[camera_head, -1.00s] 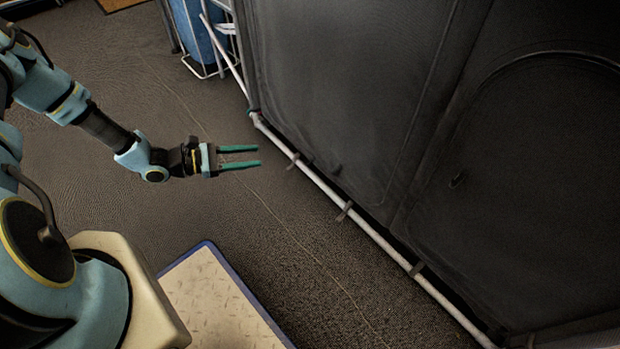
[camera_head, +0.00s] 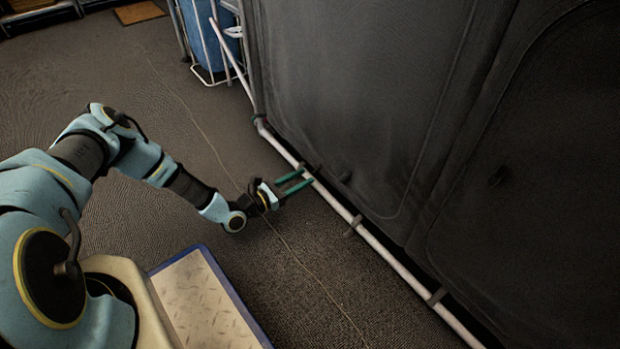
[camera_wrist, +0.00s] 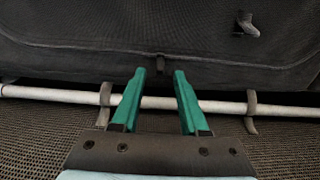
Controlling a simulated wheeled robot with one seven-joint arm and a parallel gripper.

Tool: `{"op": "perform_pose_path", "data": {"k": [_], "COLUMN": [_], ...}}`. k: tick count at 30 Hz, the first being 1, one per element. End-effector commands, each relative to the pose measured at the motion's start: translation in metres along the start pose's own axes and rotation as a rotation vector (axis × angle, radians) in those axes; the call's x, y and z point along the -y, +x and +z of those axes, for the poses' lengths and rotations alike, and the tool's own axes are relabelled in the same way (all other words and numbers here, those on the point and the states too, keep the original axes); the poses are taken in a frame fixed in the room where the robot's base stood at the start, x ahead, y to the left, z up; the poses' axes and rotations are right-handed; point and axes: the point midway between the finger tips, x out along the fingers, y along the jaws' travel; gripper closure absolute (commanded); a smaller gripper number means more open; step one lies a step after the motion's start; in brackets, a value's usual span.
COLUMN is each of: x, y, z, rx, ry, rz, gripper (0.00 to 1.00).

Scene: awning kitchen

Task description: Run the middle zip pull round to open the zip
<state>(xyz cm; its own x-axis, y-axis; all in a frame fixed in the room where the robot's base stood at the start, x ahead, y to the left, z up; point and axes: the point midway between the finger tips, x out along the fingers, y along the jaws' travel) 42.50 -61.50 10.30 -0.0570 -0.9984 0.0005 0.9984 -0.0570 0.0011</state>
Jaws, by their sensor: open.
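The dark fabric wall (camera_head: 350,90) has a curved seam near its bottom edge. A small dark tab that looks like a zip pull (camera_head: 343,175) sits low on it, just beyond my fingertips. I cannot tell which matches the head view's tab. My gripper (camera_head: 308,179) is open and empty, its green fingers at the pole in front of the wall; it also shows in the wrist view (camera_wrist: 159,72).
A pale pole (camera_head: 395,262) runs along the foot of the wall, held by dark straps (camera_head: 355,222). Another dark tab (camera_head: 497,175) is on the right panel. A white wire rack with a blue container (camera_head: 205,35) stands at the back. Carpet left of the pole is clear.

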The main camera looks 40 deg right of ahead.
Motion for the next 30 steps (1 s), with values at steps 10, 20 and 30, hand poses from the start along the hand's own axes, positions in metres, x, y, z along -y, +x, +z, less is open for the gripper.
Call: {"op": "perform_pose_path", "data": {"k": [10, 20, 30], "x": [0.000, 0.000, 0.000], "y": [0.034, 0.034, 0.034], "z": [0.000, 0.000, 0.000], "rx": [0.000, 0.000, 0.000], "ry": [0.000, -0.001, -0.001], "rz": [0.000, 0.000, -0.001], "gripper": [0.56, 0.63, 1.00]}}
